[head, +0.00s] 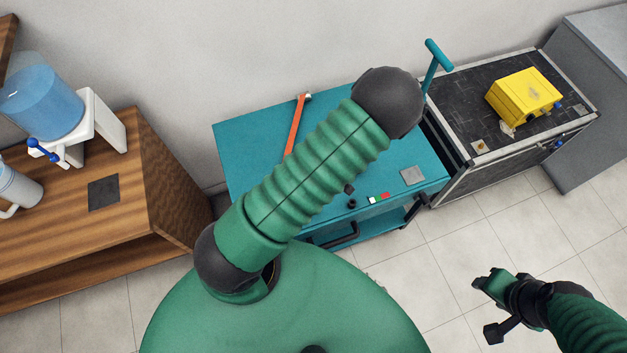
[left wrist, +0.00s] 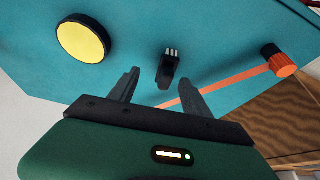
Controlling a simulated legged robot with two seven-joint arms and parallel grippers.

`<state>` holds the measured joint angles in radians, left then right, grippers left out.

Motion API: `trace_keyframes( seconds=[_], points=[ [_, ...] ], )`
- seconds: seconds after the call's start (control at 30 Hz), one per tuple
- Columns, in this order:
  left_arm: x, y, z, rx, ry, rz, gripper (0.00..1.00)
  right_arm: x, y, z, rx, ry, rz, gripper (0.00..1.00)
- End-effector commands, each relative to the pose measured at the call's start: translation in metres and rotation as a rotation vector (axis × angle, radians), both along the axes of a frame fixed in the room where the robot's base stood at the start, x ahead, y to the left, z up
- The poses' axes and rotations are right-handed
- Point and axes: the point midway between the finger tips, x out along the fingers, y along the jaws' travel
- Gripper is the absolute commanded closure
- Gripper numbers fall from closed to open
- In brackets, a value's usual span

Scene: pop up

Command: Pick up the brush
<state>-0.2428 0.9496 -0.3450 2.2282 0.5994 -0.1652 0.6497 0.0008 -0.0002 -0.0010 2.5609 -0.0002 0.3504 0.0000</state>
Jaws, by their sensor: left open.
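In the left wrist view, a small dark object (left wrist: 168,70) with pale bristle-like tips lies on the teal top, possibly the brush. It shows beyond and between the two grey fingers of my left gripper (left wrist: 147,80). The fingers are spread, with nothing held. A long orange piece (left wrist: 228,85) with an orange knob (left wrist: 285,66) shows to the right. In the head view, an orange-handled tool (head: 295,125) lies on the teal cart (head: 245,140). My arm covers much of the cart and hides the left gripper there.
A yellow round piece (left wrist: 82,41) is at upper left in the wrist view. A teal T-handle (head: 436,65) rises behind the cart. A black case (head: 470,95) with a yellow box (head: 522,95) stands right. A wooden cabinet (head: 150,190) is left. Tiled floor (head: 440,260) is open at right.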

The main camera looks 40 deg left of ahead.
Motion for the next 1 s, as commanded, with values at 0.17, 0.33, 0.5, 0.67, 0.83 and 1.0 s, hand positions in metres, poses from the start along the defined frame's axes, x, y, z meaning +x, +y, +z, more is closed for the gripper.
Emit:
trace_keyframes(
  seconds=[0.17,0.33,0.5,0.67,0.83,1.0],
  points=[
    [-0.002,0.012,-0.021,-0.004,0.000,0.005,0.44,0.001,0.001,-0.023,0.000,-0.002,0.002,0.54],
    [-0.001,0.019,-0.048,-0.001,-0.001,0.004,0.44,0.000,0.002,-0.055,0.001,-0.001,0.002,0.54],
    [0.000,0.019,-0.046,0.004,-0.001,0.000,0.44,0.000,0.002,-0.055,0.001,-0.001,0.002,0.54],
    [0.000,0.020,-0.046,0.002,-0.001,0.000,0.50,0.001,0.001,-0.053,0.000,-0.001,0.001,0.54],
    [0.000,0.023,-0.047,-0.001,0.000,0.001,0.72,0.001,0.001,-0.053,0.000,-0.001,0.001,0.54],
    [0.000,0.024,-0.048,-0.003,0.001,0.002,0.95,0.001,0.002,-0.054,0.001,-0.001,0.002,0.54]
  ],
)
